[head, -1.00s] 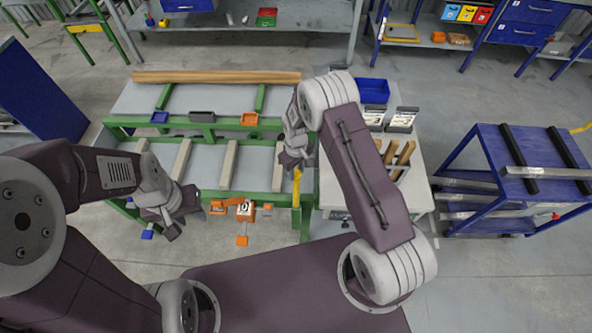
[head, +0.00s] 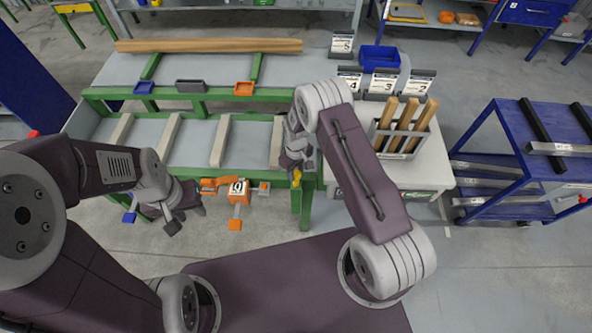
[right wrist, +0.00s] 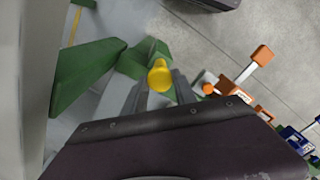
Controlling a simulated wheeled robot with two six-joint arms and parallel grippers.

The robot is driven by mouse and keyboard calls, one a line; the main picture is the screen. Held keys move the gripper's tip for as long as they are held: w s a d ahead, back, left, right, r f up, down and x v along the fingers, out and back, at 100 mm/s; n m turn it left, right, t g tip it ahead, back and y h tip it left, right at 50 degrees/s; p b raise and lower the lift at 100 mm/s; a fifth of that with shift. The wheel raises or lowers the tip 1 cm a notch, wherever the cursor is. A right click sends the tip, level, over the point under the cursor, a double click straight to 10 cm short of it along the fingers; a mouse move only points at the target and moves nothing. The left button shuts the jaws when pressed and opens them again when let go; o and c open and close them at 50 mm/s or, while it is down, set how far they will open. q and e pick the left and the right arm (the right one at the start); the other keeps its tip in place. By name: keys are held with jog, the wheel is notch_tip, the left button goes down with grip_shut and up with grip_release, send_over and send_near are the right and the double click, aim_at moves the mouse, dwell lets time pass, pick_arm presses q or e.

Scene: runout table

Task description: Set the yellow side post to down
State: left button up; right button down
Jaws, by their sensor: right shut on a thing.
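The yellow side post (head: 296,179) is at the right front corner of the green-framed runout table (head: 305,200). My right gripper (head: 296,163) is over it from above, shut on it. In the right wrist view the post's round yellow end (right wrist: 160,76) shows between the two grey fingers of my right gripper (right wrist: 160,90). Most of the post's length is hidden by the gripper and the table frame. My left gripper (head: 187,218) is empty, its fingers apart, in front of the table's front edge, left of the orange stop with a white label (head: 238,188).
Pale slats (head: 221,140) cross the table, and a long wooden beam (head: 208,46) lies at its back. A side table with a rack of wooden pieces (head: 404,130) and numbered cards stands right of my right arm. A blue cart (head: 512,165) is further right.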

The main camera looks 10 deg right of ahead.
jog(key=shift+s+f, duration=0.2)
jog(key=shift+f, duration=0.1)
jog(key=c, duration=1)
grip_release()
jog(key=shift+c, duration=0.2)
jog(key=shift+o, duration=0.2)
jog(key=shift+w, duration=0.15)
notch_tip(320, 180, up, 9)
jog(key=shift+r, duration=0.1)
